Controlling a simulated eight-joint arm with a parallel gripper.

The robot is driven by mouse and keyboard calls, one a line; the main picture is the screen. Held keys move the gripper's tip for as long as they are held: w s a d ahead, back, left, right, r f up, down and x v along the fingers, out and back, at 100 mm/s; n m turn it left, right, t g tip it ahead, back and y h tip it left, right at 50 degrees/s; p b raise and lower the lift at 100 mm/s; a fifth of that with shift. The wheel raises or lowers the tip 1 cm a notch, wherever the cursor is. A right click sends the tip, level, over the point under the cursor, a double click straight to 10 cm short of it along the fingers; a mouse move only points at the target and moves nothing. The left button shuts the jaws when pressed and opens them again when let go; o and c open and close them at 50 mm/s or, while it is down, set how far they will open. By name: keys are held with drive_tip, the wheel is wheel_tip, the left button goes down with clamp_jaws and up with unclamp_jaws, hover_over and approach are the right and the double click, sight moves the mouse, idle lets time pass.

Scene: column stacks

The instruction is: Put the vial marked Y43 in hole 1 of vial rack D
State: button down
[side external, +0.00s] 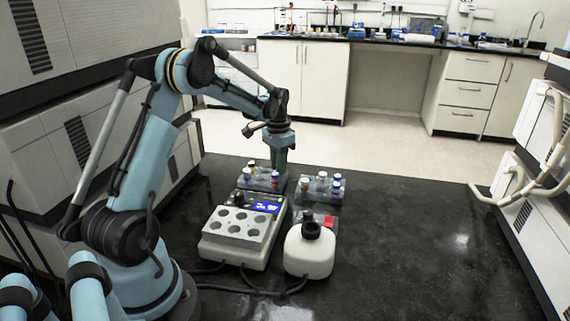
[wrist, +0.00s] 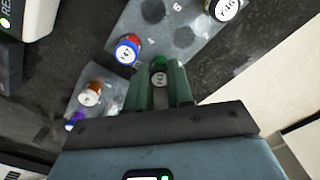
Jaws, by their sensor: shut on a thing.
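My gripper (wrist: 165,90) points down and is shut on a green-capped vial (wrist: 159,77). The vial's white label shows between the fingers, but I cannot read it for sure. In the side view my gripper (side external: 276,170) is low over the back rack (side external: 262,184), and its fingers hide the vial. Whether the vial's lower end is in a hole is hidden. In the wrist view a grey rack (wrist: 180,38) bears a blue-and-red capped vial (wrist: 127,50) beside my gripper and a white-topped vial (wrist: 228,9). I cannot make out which rack is D.
A second rack (side external: 321,197) with several vials stands just right of my gripper. A white block with round wells and a lit display (side external: 235,236) and a white bottle (side external: 309,250) stand nearer the camera. The black bench (side external: 420,235) is clear to the right.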

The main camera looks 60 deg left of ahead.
drive_tip(key=c, duration=0.6)
unclamp_jaws()
drive_tip(key=shift+r, duration=0.15)
drive_tip(key=shift+r, duration=2.85)
